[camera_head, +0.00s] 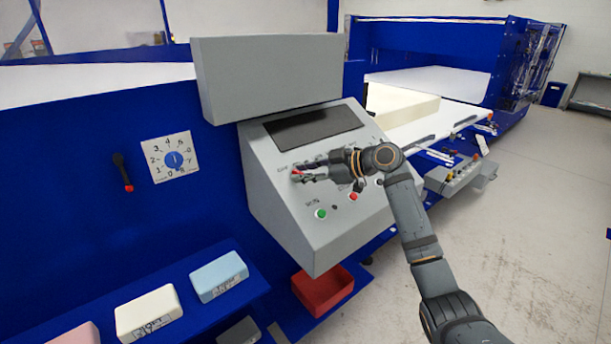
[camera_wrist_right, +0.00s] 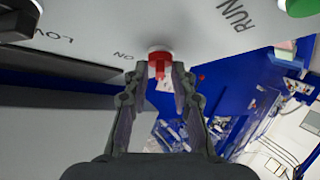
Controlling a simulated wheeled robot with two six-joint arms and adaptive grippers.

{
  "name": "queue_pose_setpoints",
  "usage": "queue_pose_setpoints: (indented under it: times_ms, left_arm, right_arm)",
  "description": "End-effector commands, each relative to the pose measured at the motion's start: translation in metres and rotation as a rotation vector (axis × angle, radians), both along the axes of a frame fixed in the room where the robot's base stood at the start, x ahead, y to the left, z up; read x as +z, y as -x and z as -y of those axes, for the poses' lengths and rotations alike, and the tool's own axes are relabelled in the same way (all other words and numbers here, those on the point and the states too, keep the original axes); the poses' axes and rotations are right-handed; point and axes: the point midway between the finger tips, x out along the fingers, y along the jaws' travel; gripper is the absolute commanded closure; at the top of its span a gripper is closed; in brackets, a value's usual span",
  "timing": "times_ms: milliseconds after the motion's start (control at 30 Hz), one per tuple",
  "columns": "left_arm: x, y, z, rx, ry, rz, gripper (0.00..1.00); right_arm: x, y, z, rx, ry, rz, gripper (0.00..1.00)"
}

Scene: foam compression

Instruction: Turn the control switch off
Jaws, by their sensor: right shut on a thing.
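The control switch is a red knob (camera_wrist_right: 160,57) on the grey sloped face of the console (camera_head: 283,213). In the wrist view it sits beside the word ON, and its handle lies between my fingers. In the head view only a bit of red (camera_head: 296,172) shows at my fingertips. My right gripper (camera_head: 303,175) reaches the console from the right and is shut on the knob; it also shows in the wrist view (camera_wrist_right: 165,72). The gripper hides part of the panel and its labels. My left gripper is not in view.
A green button (camera_head: 320,213) and a red button (camera_head: 353,197) sit low on the panel, below my gripper. A dark screen (camera_head: 313,127) is above. A dial (camera_head: 171,159) and lever (camera_head: 123,172) are on the blue wall. Foam blocks (camera_head: 150,312) and a red bin (camera_head: 322,291) lie below.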

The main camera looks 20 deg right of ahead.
Motion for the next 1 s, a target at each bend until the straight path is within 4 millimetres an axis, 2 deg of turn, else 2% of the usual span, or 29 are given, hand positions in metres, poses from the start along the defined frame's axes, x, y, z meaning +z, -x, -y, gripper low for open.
queue_pose_setpoints:
  times_ms: [333,367,400,767,1000]
  left_arm:
    - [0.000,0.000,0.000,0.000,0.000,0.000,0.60]
    - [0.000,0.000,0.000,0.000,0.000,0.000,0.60]
    - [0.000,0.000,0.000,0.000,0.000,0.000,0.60]
    - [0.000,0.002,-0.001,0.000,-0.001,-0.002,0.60]
    - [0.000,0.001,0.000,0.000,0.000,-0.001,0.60]
  right_arm:
    - [-0.001,0.000,-0.001,0.003,-0.001,-0.001,1.00]
    - [-0.001,0.000,-0.001,0.003,-0.001,-0.001,0.72]
    - [-0.001,0.000,-0.001,0.003,-0.001,-0.001,0.68]
    - [0.002,0.004,0.005,0.001,0.002,0.000,0.68]
    - [0.020,0.037,0.043,-0.001,0.009,-0.003,0.68]
